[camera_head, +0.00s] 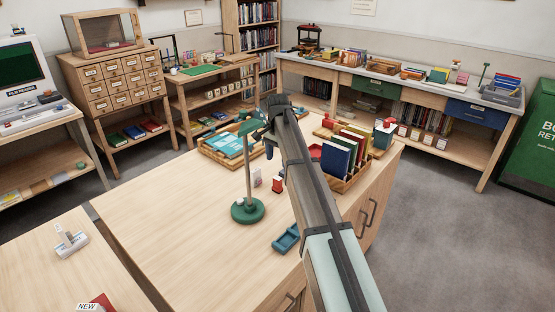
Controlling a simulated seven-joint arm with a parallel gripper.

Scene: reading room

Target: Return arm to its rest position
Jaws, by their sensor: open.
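My arm reaches up from the bottom right over the wooden table (165,205). My gripper (262,138) is at its far end, near the middle of the view. It is small and dark here, and its fingers are partly hidden by the arm and the stand. It is open, and I see nothing held in it. It appears above the table, close to a wooden tray (222,160) with light blue items. A green-based stand (247,209) with an upright rod stands in front of it.
A wooden rack of books (337,157) stands right of my arm, partly hidden by it. A blue tray (286,239) and a small red-and-white item (278,184) lie near the arm. The table's left part is clear. A card-drawer cabinet (118,88) and a long counter (405,83) stand behind.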

